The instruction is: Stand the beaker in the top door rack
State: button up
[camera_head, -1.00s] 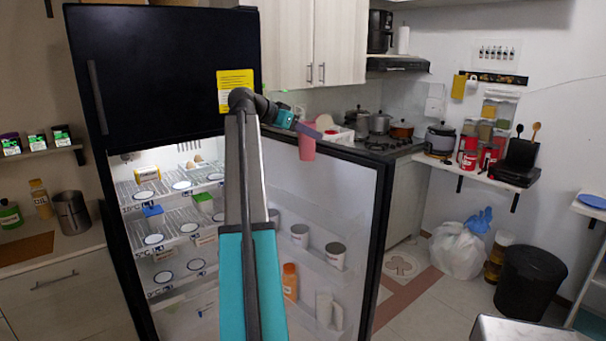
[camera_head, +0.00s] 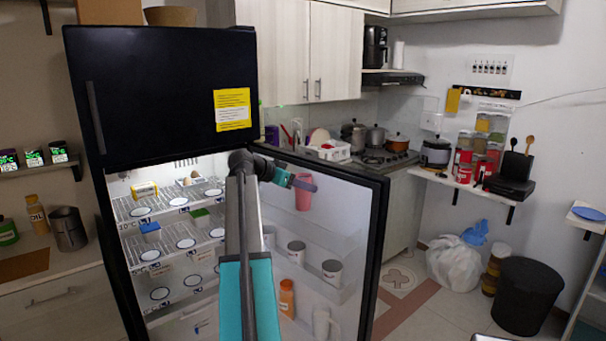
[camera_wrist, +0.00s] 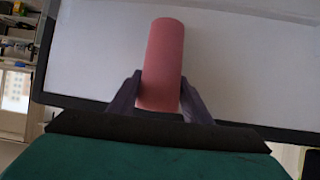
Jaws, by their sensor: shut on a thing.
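The pink beaker (camera_head: 304,194) is upright in front of the inner face of the open fridge door, near its upper part. It also shows in the wrist view (camera_wrist: 162,62), between the two purple fingers. My gripper (camera_head: 300,184) is shut on the beaker, with the fingers on either side of it (camera_wrist: 160,98). Part of the rack is hidden behind my arm. I cannot tell whether the beaker's base touches anything.
The fridge door (camera_head: 374,235) stands open to the right. A lower door rack holds an orange bottle (camera_head: 286,298) and a white jug (camera_head: 322,322). Fridge shelves (camera_head: 165,212) with round white discs lie left of my arm. The upper door face is bare.

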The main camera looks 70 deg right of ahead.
aim_at(297, 199)
jog(key=shift+f, duration=0.9)
jog(key=shift+f, duration=0.15)
jog(key=shift+f+p, duration=0.7)
jog(key=shift+f, duration=1.4)
jog(key=shift+f, duration=0.1)
jog(key=o, duration=1.2)
jog(key=shift+o, duration=0.2)
